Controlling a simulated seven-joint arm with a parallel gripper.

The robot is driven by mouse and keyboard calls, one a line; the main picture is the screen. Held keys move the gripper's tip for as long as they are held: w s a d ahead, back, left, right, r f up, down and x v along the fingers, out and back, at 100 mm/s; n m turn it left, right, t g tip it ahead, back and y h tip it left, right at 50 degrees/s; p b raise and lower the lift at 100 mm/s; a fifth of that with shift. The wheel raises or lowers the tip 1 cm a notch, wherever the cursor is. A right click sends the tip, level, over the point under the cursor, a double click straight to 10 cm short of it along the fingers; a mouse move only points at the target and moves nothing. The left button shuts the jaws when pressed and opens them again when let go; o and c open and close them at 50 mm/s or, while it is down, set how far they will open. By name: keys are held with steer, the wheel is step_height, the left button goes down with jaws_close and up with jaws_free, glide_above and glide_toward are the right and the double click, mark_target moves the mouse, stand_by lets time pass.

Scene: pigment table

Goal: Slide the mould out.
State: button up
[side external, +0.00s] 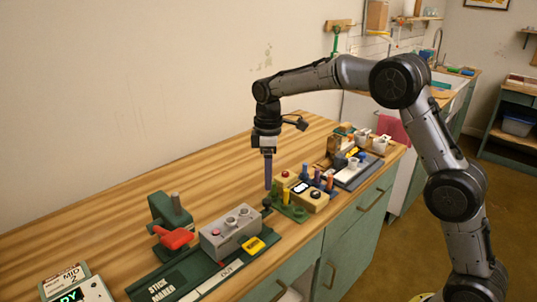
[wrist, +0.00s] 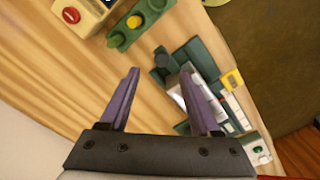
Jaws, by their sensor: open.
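The mould looks to be the grey block (side external: 232,232) with round knobs on top, seated on the dark green stick maker base (side external: 150,288) in the side view. In the wrist view the green base (wrist: 203,60) is at right of centre; a pale part on it is partly hidden behind my right finger. My gripper (side external: 268,186) points down with purple fingers, above the table, beyond and to the right of the grey block.
A green press with a red handle (side external: 176,238) stands left of the block. A display unit (side external: 76,287) stands front left. The table behind is clear.

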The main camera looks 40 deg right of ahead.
step_height(320, 180, up, 7)
steer(key=shift+f, duration=0.2)
steer(key=s+r+m+t, duration=0.1)
steer(key=s+r+t, duration=0.2)
steer(key=s+r, duration=1.1)
steer(key=s+f+m+t, duration=0.1)
steer(key=s+f+m, duration=0.3)
steer(key=s+f, duration=0.3)
steer(key=s+f+m+t, duration=0.1)
steer(key=s+f+m, duration=0.3)
steer(key=s, duration=0.8)
step_height(320, 180, down, 3)
steer(key=shift+r+t, duration=0.15)
steer(key=shift+t, duration=0.15)
steer(key=shift+a, duration=0.1)
